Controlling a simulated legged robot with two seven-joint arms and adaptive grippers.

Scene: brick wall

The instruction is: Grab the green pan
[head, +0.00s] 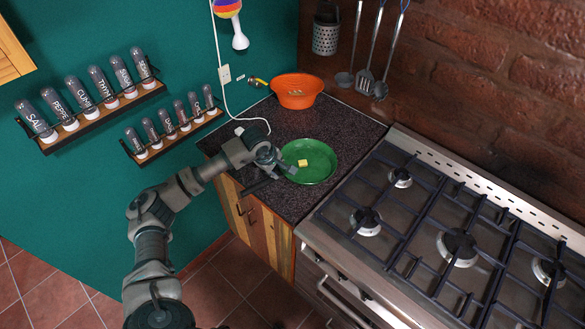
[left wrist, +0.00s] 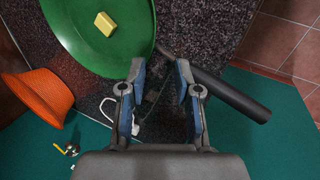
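The green pan (head: 319,166) lies on the dark speckled counter beside the stove, with a small yellow block (head: 303,163) in it. It also shows at the upper left of the left wrist view (left wrist: 75,35). Its dark handle (left wrist: 232,93) points away from the pan toward the counter's front edge. My left gripper (head: 285,171) is at the pan's left side, near where the handle meets the rim. In the left wrist view the left gripper (left wrist: 160,92) has its two fingers apart, with a gap and nothing held between them. The handle's inner end is near the right finger. My right gripper is not in view.
An orange colander (head: 297,98) sits at the back of the counter. The gas stove (head: 450,230) adjoins the counter on the right. Spice racks (head: 105,110) hang on the green wall at left. Utensils (head: 368,75) hang on the brick wall. A white cord (head: 228,105) runs down to the counter.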

